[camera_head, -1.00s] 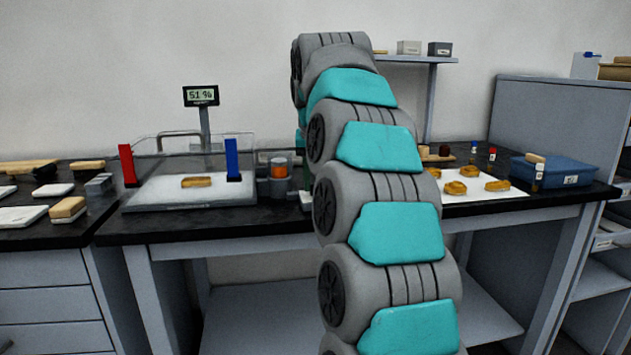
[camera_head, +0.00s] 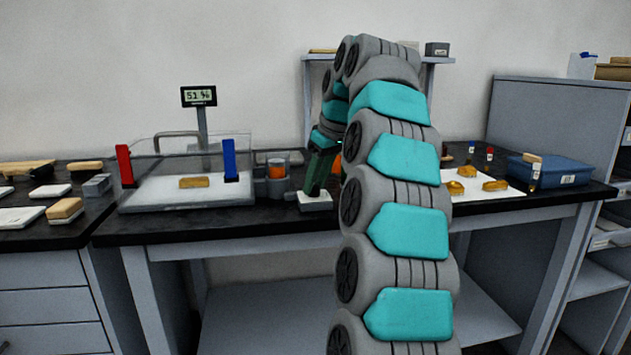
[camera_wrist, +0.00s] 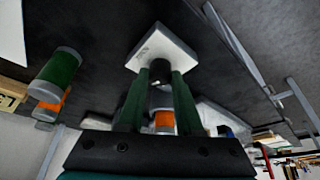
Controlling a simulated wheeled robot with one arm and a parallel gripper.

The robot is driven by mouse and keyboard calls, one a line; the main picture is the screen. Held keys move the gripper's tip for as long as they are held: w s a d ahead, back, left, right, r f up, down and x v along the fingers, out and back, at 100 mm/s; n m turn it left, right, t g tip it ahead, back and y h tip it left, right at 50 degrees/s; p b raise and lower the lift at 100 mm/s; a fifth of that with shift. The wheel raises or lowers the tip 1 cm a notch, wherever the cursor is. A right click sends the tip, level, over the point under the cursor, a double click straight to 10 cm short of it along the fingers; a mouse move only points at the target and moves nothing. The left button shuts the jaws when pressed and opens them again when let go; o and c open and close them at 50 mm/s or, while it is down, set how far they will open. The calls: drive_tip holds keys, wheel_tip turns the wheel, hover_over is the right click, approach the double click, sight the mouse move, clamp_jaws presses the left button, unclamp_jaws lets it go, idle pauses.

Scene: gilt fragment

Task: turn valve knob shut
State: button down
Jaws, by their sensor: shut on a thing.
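The valve is a small white square block with a marking (camera_wrist: 160,46) and a dark round knob (camera_wrist: 160,70) on it, seen in the wrist view. In the head view the white block (camera_head: 315,201) sits at the front of the dark bench, right of the clear chamber. My gripper (camera_head: 317,188) reaches down to it with dark green fingers. In the wrist view the fingertips of my gripper (camera_wrist: 161,76) are on either side of the knob and shut on it.
A clear chamber (camera_head: 133,195) with a gilt piece (camera_head: 194,182) stands left of the valve. An orange-filled cup (camera_head: 277,168) stands between them. A display (camera_head: 198,96) reads 51 %. A white sheet (camera_head: 490,194) with gilt pieces and a blue tray (camera_head: 556,170) lie right.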

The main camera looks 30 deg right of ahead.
drive_tip(key=shift+n, duration=0.3)
drive_tip(key=c, duration=0.6)
unclamp_jaws()
